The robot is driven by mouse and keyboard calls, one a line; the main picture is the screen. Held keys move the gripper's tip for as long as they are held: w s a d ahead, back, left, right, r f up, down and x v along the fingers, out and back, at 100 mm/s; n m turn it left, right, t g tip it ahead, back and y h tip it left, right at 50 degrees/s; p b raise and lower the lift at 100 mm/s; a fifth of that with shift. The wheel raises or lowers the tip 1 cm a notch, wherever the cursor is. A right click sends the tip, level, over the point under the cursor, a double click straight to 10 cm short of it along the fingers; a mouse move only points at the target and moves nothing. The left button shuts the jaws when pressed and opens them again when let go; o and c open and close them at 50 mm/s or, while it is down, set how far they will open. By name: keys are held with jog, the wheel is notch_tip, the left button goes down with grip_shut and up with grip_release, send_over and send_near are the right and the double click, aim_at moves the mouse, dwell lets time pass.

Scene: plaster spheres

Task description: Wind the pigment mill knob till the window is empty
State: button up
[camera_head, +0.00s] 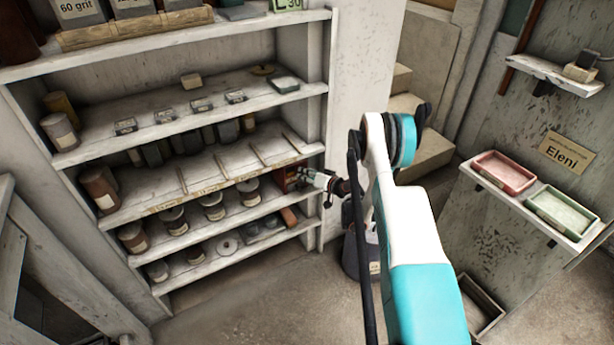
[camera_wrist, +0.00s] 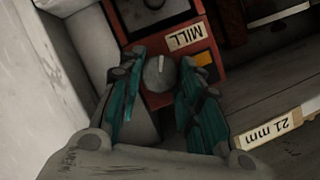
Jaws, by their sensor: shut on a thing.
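The pigment mill (camera_wrist: 150,45) is a red box with a "MILL" label, which appears upside down in the wrist view. Its grey round knob (camera_wrist: 159,74) has a pale pointer line and sits between my fingertips. My gripper (camera_wrist: 160,70) has teal-padded fingers and is shut on the knob. An orange patch shows in the small window (camera_wrist: 206,58) beside the label; its edges are dark. In the head view the mill (camera_head: 290,178) is at the right end of a shelf, partly hidden, with my gripper (camera_head: 312,178) reaching in from the right.
Shelves to the left hold several jars (camera_head: 213,206) and cans. A "21 mm" label (camera_wrist: 282,127) is on a shelf edge near my right finger. A pale wall (camera_wrist: 30,80) stands close on the left in the wrist view. Red (camera_head: 503,172) and green trays (camera_head: 562,212) sit far right.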

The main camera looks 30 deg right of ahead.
jog(key=shift+d+m+t+y, duration=0.15)
jog(key=shift+m+t+y, duration=0.15)
jog(key=shift+m+y, duration=0.85)
jog(key=shift+f+m+h, duration=0.1)
jog(key=shift+m+h, duration=0.15)
jog(key=shift+m, duration=0.1)
jog(key=o, duration=1.1)
jog(key=shift+c, duration=0.2)
